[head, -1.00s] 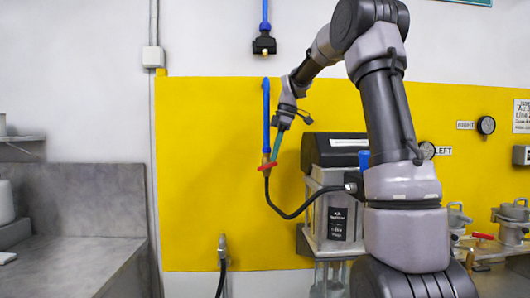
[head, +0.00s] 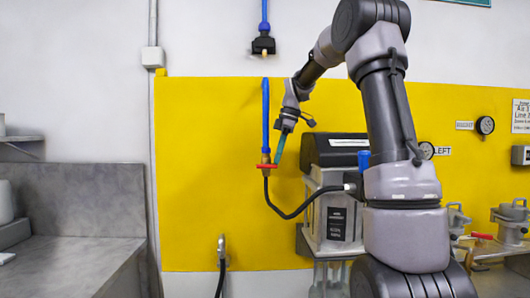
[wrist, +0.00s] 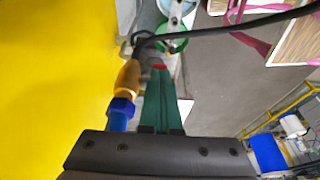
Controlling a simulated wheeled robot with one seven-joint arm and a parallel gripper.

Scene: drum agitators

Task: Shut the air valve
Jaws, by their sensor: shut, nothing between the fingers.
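The air valve is a brass body (head: 265,157) with a red handle (head: 267,166), at the lower end of a blue pipe (head: 265,115) on the yellow wall panel. In the head view the handle lies level, crosswise to the pipe. The brass fitting (wrist: 127,77) also shows in the wrist view, with a bit of red handle (wrist: 159,67) at the fingertips. My gripper (head: 276,163) points down just right of the valve, its green fingers (wrist: 160,100) shut and empty. The tips are at the handle's right part; I cannot tell whether they touch it.
A black hose (head: 290,214) loops from the valve to the dark-lidded machine (head: 336,150) on the right. A wall tap (head: 221,245) with a hose is below left. A grey counter (head: 80,255) stands at left. The yellow panel left of the valve is clear.

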